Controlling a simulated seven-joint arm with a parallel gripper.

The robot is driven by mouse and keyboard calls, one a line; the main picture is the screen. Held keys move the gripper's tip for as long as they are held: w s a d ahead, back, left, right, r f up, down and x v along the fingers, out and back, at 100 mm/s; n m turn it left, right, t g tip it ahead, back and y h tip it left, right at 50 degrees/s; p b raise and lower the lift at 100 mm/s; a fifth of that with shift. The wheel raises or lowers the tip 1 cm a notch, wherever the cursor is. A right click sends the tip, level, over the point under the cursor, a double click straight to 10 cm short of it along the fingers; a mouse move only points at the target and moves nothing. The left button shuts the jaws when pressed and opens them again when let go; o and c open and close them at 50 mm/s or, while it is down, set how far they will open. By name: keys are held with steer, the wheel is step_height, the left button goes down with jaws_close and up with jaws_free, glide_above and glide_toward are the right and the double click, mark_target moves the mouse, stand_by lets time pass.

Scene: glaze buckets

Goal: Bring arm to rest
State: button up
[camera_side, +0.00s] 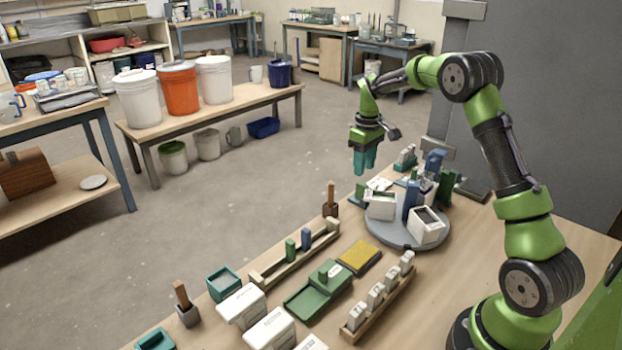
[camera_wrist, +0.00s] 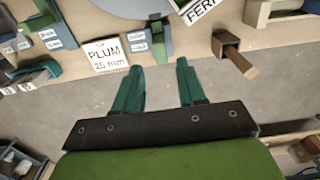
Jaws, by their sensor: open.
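My gripper (camera_side: 365,158) has teal fingers and hangs in the air above the far edge of the workbench (camera_side: 470,285), beyond the round grey turntable. In the wrist view my gripper (camera_wrist: 157,68) has its two fingers apart with nothing between them. The table edge and bare floor show beneath it there. My green and black arm arches from its base at the lower right of the side view.
The grey turntable (camera_side: 385,236) carries white boxes and blue and green pieces. A white PLUM card (camera_wrist: 107,55) lies near the bench edge. A wooden-handled tool stands in a dark holder (camera_side: 330,210). Trays and white boxes fill the front. Buckets (camera_side: 178,90) stand on a separate bench behind.

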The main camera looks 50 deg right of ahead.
steer(key=shift+r, duration=0.5)
steer(key=shift+f+m, duration=0.3)
steer(key=shift+m, duration=0.1)
steer(key=s+a+r+m+t, duration=0.1)
steer(key=s+a+r+t, duration=0.1)
steer(key=s+a+r, duration=0.2)
steer(key=s+a+r+m+t+y, duration=0.1)
steer(key=s+a+r, duration=0.4)
steer(key=s+a, duration=0.5)
steer(key=s+a+r+m+t+y, duration=0.1)
steer(key=s+a+r+t, duration=0.3)
steer(key=s+a, duration=0.4)
steer(key=a, duration=0.3)
steer(key=shift+a+r, duration=0.15)
steer(key=shift+r, duration=0.2)
steer(key=shift+o, duration=0.4)
